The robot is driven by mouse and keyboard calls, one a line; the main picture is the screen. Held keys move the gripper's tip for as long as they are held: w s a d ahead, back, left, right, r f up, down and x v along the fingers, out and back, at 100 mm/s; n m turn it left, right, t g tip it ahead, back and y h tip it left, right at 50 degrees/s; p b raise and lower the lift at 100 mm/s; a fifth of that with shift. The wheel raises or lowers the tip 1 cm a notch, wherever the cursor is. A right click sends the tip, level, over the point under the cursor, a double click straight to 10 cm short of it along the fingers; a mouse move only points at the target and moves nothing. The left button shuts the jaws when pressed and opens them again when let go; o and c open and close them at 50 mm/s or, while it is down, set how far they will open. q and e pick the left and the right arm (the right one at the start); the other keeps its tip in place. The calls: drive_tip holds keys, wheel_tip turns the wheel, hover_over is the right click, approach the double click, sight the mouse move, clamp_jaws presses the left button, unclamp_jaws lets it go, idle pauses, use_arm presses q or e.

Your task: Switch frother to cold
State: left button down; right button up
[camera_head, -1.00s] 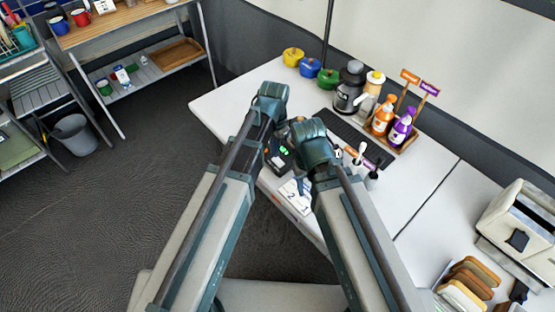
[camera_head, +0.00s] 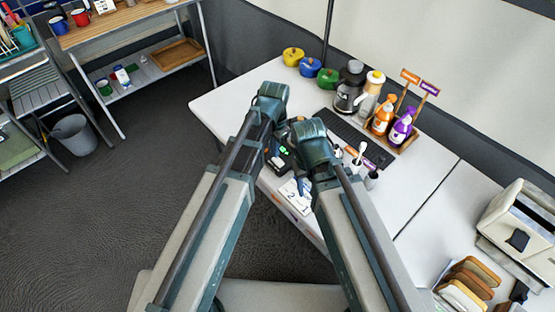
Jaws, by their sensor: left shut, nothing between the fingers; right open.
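A dark device with a small green light (camera_head: 281,156) stands at the table's near edge, partly hidden by my arms. It may be the frother, but I cannot make out its switch or its setting. My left gripper (camera_head: 282,131) is shut and empty, close above or beside this device, mostly hidden by my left wrist. Whether it touches the device I cannot tell. My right gripper (camera_head: 301,185) is open, lower in the view, just in front of the device and over a white numbered card (camera_head: 291,194). My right wrist hides much of it.
A dark jug-like appliance (camera_head: 347,97) and a tray with orange (camera_head: 381,117) and purple (camera_head: 400,130) bottles stand behind. Yellow, blue and green pots line the back edge. A toaster (camera_head: 519,223) is at the right. The table's left corner is clear.

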use_arm(q)
drive_tip(key=shift+f+b, duration=0.85)
drive_tip(key=shift+f, duration=0.05)
use_arm(e)
drive_tip(key=shift+f, duration=0.9)
use_arm(q)
drive_tip(key=shift+r, duration=0.1)
use_arm(e)
drive_tip(key=shift+r, duration=0.15)
use_arm(q)
drive_tip(key=shift+r+p, duration=0.95)
drive_tip(key=shift+p, duration=0.1)
use_arm(e)
drive_tip(key=shift+r, duration=0.95)
use_arm(q)
wheel_tip(320, 180, up, 10)
drive_tip(key=p, duration=1)
use_arm(e)
wheel_tip(320, 180, up, 10)
idle(0.8)
idle(0.5)
use_arm(q)
drive_tip(key=s+a+n+y, duration=0.1)
drive_tip(key=s+n, duration=0.4)
drive_tip(key=s, duration=0.8)
drive_tip(key=shift+a, duration=0.15)
